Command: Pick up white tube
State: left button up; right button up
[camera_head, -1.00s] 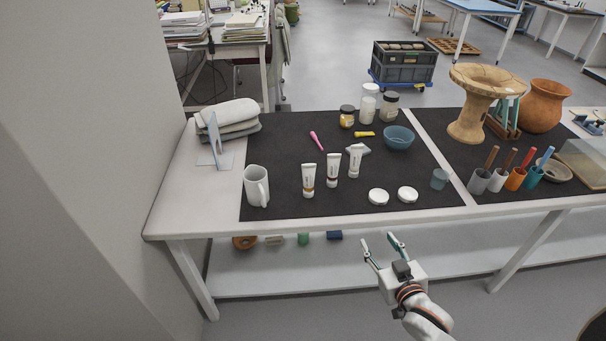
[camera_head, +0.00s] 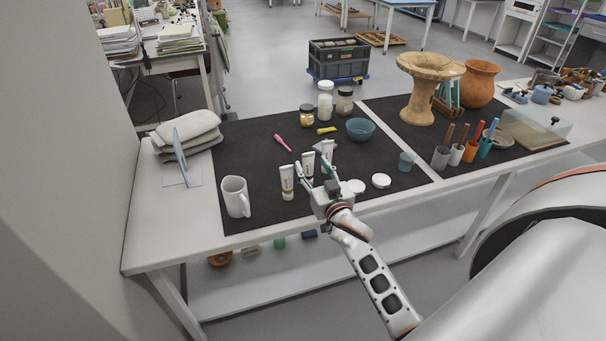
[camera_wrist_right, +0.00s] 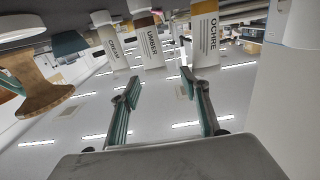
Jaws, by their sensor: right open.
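Three white tubes stand upright in a row on the black mat: a left tube (camera_head: 287,184), a middle tube (camera_head: 308,160) and a right tube (camera_head: 328,148). In the wrist view, which looks upside down, their labels read OCHRE (camera_wrist_right: 206,35), UMBER (camera_wrist_right: 150,45) and CREAM (camera_wrist_right: 112,45). My right gripper (camera_head: 313,166) is open and empty at the front of the row, partly covering the middle and right tubes. In the wrist view its fingertips (camera_wrist_right: 160,85) are apart, with the UMBER tube beyond the gap. My left gripper is not in view.
A white mug (camera_head: 236,197) stands left of the tubes. Two white lids (camera_head: 381,181) lie to the right. A blue bowl (camera_head: 360,129), jars (camera_head: 306,116) and a pink tool (camera_head: 282,143) are behind. The mat's middle left is clear.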

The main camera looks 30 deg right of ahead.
aim_at(309, 156)
jog(key=x, duration=0.5)
jog(key=shift+d+f, duration=0.15)
jog(key=shift+d, duration=0.25)
jog(key=shift+w+d, duration=0.1)
jog(key=shift+w, duration=0.45)
jog(key=c, duration=1.1)
